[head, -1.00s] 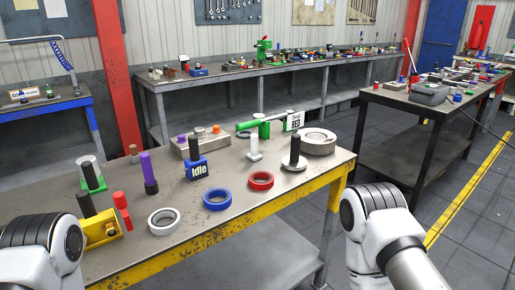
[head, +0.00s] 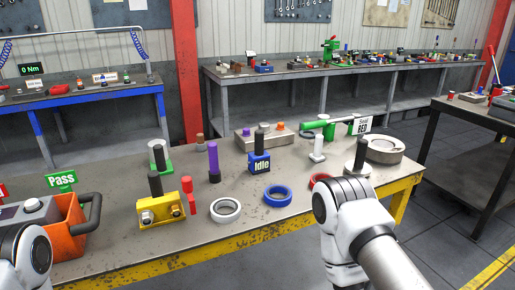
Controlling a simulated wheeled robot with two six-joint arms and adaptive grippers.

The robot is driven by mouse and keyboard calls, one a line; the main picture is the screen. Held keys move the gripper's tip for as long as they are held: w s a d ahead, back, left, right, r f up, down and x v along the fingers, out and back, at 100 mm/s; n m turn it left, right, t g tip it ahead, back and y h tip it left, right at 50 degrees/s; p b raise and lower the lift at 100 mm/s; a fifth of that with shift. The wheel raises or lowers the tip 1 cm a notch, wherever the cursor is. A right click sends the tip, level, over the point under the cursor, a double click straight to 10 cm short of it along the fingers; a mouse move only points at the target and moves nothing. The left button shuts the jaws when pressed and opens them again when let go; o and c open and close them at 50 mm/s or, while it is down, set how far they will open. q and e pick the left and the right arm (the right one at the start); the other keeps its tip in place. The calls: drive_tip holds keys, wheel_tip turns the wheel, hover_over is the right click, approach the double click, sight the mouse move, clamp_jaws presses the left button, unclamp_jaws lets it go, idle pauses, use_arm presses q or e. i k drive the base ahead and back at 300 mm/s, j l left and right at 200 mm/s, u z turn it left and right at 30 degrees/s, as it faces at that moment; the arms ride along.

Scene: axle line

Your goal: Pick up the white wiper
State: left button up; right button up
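A white ring (head: 226,210), the only white one among three rings and taken here as the white wiper, lies flat near the front edge of the yellow-edged table (head: 190,246). A blue ring (head: 278,196) lies to its right, and a red ring (head: 319,180) is partly hidden behind my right arm. The white ring is uncovered and nothing touches it. My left arm shows at the lower left and my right arm at the lower right, but neither gripper is in view.
A yellow block (head: 162,210) with a black post and a red piece (head: 188,196) stand left of the ring. A purple post (head: 213,160) and a blue Idle block (head: 259,165) stand behind. An orange bin (head: 68,238) stands at the table's left, by a green Pass sign (head: 61,180).

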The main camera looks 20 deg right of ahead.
sight(317, 156)
drive_tip(key=l+u, duration=1.25)
drive_tip(key=k+l+u, duration=0.15)
drive_tip(key=l+u, duration=0.25)
